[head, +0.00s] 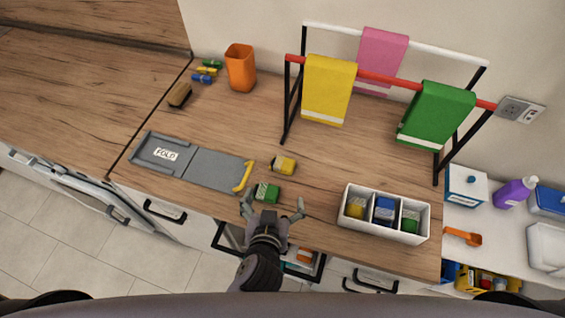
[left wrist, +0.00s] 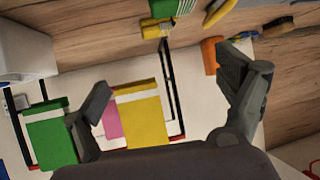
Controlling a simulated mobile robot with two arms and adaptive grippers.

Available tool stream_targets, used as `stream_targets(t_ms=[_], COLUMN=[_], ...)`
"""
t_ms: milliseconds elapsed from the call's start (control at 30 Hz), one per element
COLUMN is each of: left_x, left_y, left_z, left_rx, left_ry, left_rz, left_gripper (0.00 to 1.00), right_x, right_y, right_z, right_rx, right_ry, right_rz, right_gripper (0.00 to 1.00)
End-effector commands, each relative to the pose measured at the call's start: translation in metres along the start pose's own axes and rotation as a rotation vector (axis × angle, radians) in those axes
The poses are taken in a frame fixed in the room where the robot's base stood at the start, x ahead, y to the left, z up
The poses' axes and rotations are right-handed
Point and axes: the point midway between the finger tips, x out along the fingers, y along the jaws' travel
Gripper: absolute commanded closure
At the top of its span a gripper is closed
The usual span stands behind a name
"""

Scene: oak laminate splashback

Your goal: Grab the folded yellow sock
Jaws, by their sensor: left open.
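A folded yellow sock (head: 284,165) with a pale band lies on the wooden counter, right of the folding board's yellow handle. It also shows near the top of the left wrist view (left wrist: 155,28). A folded green sock (head: 266,192) lies just nearer to me, and at the top edge of the left wrist view (left wrist: 186,6). My left gripper (head: 273,204) is open and empty, its fingers spread near the green sock, short of the yellow one. Another yellow sock (head: 356,207) sits in the left compartment of the white box. My right gripper is not in view.
The white box (head: 388,238) also holds blue and green socks. The grey folding board (head: 211,168) lies left. A rack (head: 287,100) with yellow, pink and green towels stands behind. Counter between sock and box is clear.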

Motion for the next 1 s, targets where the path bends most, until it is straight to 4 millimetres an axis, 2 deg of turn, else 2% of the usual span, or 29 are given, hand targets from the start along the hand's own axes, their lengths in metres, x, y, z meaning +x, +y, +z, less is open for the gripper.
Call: stream_targets(t_ms=[133,500,600,800,1000], left_x=[0.023,0.102,0.114,0.126,0.157], left_y=[0.004,0.003,0.004,0.003,-0.001], left_z=[-0.002,-0.001,-0.001,-0.001,0.004], left_rx=[0.003,0.004,0.003,0.003,0.004], left_ry=[0.018,0.015,0.013,0.011,0.014], left_rz=[0.008,0.006,0.007,0.006,0.005], left_gripper=[0.08,0.08,0.08,0.08,0.08], right_x=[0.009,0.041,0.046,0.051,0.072], right_y=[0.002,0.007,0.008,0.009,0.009], right_z=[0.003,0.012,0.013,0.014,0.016], right_rx=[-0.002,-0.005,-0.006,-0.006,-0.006], right_ry=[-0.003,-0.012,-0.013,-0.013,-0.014], right_rz=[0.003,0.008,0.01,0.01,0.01], right_gripper=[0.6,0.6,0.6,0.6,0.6])
